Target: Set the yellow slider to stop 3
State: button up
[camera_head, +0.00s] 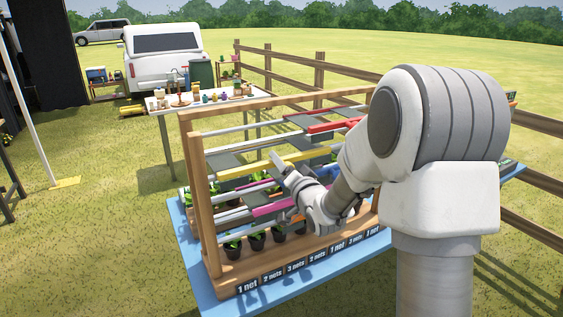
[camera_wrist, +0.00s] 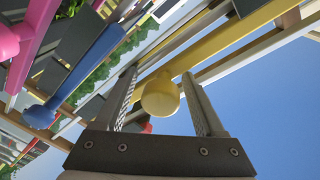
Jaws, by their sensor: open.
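The yellow slider (camera_head: 235,172) is a long bar on a rail of the wooden rack, at mid height and left of centre in the head view. Its round yellow knob (camera_wrist: 160,94) is large in the wrist view. My gripper (camera_wrist: 160,80) is open, with one finger on each side of the knob and a visible gap to each. In the head view my gripper (camera_head: 281,164) is at the front of the rack beside the yellow bar, and my arm hides the rack's right part. Stop marks cannot be made out.
The blue slider (camera_wrist: 85,75) and pink slider (camera_head: 272,208) lie on lower rails, close to my gripper. A red slider (camera_head: 335,127) is higher up. Potted plants (camera_head: 256,240) stand below, behind a strip of net labels (camera_head: 296,266). A fence (camera_head: 320,75) runs behind.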

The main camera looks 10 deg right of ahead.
grip_shut()
dwell(0.5)
